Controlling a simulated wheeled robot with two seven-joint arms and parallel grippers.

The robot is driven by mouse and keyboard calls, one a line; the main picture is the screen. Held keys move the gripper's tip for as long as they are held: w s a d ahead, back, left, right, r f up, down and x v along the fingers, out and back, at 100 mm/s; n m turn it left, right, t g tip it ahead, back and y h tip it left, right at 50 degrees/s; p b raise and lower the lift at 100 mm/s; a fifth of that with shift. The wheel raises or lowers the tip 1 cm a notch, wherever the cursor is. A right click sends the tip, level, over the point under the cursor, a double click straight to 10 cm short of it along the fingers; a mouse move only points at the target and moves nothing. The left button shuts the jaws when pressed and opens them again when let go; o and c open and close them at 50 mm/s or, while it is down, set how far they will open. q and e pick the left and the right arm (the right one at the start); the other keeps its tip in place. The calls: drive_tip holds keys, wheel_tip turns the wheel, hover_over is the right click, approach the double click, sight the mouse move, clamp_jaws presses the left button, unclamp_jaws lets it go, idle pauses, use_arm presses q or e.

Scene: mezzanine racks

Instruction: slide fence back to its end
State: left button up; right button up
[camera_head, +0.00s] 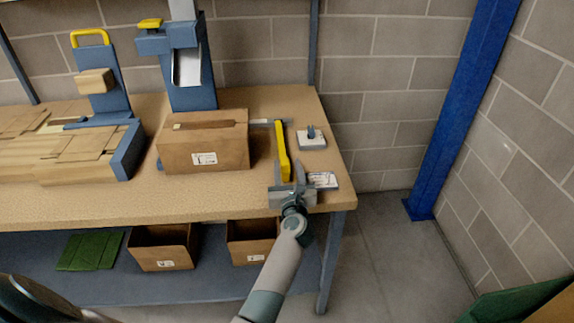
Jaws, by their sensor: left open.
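The fence (282,148) is a narrow yellow bar on the bench top, just right of a closed cardboard box. It runs from the back toward the front edge, and a thin grey rail (260,122) meets its far end. My left gripper (288,174) is at the front edge of the bench, at the near end of the fence. Its fingers are open and point toward the back, with the near end of the fence about between them. I cannot tell whether they touch it. My right gripper is not in view.
The cardboard box (205,147) stands close left of the fence. A white block with a dark knob (312,137) and a labelled white pad (322,180) lie to its right. Blue machines stand behind; a brick wall closes the back.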

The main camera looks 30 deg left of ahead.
use_arm(q)
drive_tip(key=b+v, duration=0.1)
drive_tip(key=v, duration=0.4)
drive_tip(key=shift+s+d, duration=0.15)
drive_tip(key=shift+d, duration=0.05)
